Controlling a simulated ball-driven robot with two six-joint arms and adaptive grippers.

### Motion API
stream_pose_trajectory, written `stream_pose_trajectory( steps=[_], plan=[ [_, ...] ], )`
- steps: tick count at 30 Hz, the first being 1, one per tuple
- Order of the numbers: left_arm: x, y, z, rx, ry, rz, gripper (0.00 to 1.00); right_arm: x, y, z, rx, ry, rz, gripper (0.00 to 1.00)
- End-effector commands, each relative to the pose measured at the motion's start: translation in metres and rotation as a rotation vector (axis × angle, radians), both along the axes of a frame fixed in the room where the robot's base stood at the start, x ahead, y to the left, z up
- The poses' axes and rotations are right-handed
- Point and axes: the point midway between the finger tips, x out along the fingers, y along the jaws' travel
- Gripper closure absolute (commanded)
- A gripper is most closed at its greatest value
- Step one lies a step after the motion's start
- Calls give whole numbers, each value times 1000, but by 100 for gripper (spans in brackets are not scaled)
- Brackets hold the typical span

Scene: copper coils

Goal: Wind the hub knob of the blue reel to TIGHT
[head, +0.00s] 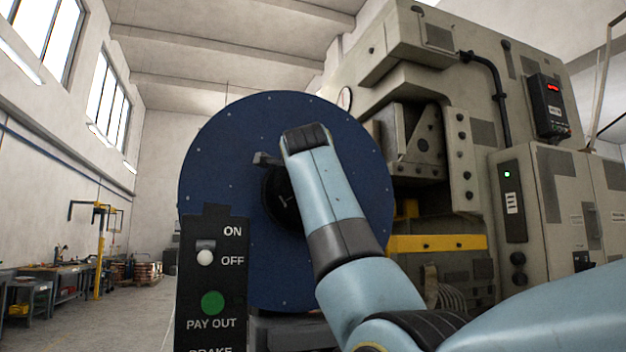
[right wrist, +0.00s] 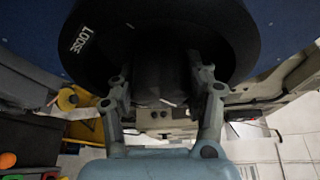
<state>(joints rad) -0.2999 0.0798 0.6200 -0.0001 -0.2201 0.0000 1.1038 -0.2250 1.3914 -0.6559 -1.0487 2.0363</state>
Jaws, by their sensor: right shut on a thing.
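The blue reel (head: 225,150) stands upright in the middle of the head view, its face towards me. Its black round hub (head: 279,204) is partly covered by my right arm. In the right wrist view the hub (right wrist: 95,25) bears the word LOOSE at its left side; no TIGHT mark shows. My right gripper (right wrist: 162,82) has its fingers on either side of the dark hub knob (right wrist: 160,72) and is shut on it. The knob is in shadow, so its exact turn is hard to read. My left gripper is not in view.
A black control panel (head: 211,260) with a switch, a green button and PAY OUT lettering stands in front of the reel's lower left. A large beige machine (head: 440,130) stands behind and right. Workbenches (head: 60,285) and copper coils (head: 147,272) are far left.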

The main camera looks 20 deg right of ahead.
Motion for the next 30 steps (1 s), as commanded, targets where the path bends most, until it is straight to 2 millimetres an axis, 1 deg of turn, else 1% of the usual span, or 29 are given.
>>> stream_pose_trajectory(
  steps=[1, 18, 24, 30],
  plan=[
    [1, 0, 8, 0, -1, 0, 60, 0, 0, 2, 44, 6, 0, 82],
    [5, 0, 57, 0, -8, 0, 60, 0, 0, 1, 583, 25, -2, 82],
    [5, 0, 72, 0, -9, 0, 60, 0, 0, 0, 746, 31, -3, 82],
    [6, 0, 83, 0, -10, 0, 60, 0, 0, -1, 871, 35, -2, 82]
  ],
)
